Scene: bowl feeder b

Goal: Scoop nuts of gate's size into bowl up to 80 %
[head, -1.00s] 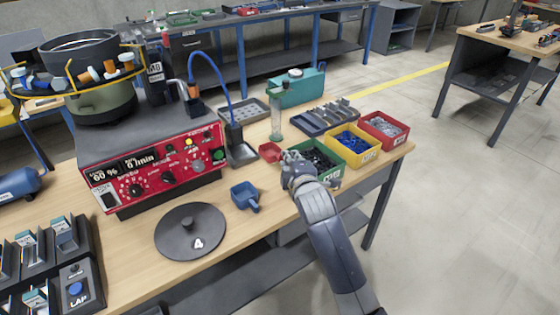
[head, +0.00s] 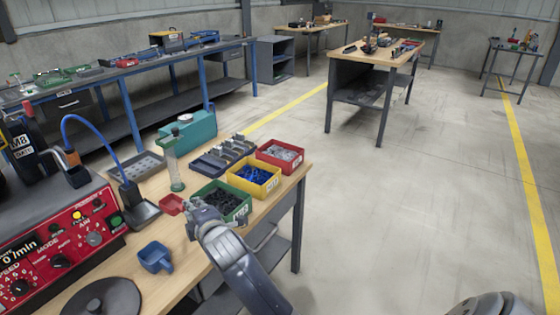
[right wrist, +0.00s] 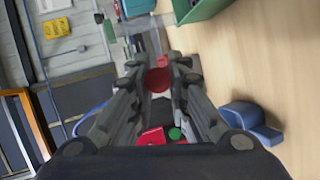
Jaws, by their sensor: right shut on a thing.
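My right gripper (head: 196,222) is shut on a small red scoop (head: 171,204), just left of the green bin. In the right wrist view the red scoop (right wrist: 158,80) shows between the fingertips; I cannot tell whether it holds anything. The green bin (head: 243,219) holds dark nuts, the yellow bin (head: 266,191) blue pieces and the red bin (head: 292,166) grey ones. A blue scoop (head: 155,257) lies on the table. The black gate unit (head: 22,140) at the left edge reads M8. The feeder bowl and my left gripper are out of view.
A red control box (head: 60,245) and a dark round lid (head: 102,300) are at left. Grey trays (head: 223,152) and a teal box (head: 190,135) stand behind. Floor right of the table is clear.

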